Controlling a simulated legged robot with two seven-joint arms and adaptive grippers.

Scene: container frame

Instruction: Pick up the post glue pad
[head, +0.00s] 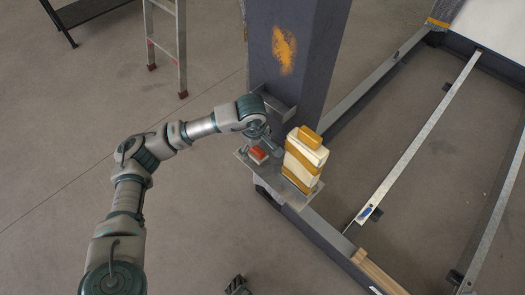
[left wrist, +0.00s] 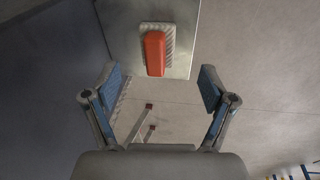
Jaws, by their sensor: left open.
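The post glue pad appears to be the pale, ridged pad with a red-orange handle (head: 258,154). It lies on a small metal plate (head: 241,155) beside the dark post. In the left wrist view, the pad (left wrist: 155,53) is at top centre, ahead of and between the fingers. My left gripper (head: 264,138) is close above the pad in the head view. In the left wrist view, its blue-lined fingers (left wrist: 160,78) are spread, with nothing gripped. A dark gripper end (head: 238,287), apparently my right one, just shows at the bottom edge; its jaws are unclear.
The dark post (head: 288,85) with an orange smear stands right behind the plate. A ladder (head: 168,45) is at the upper left.

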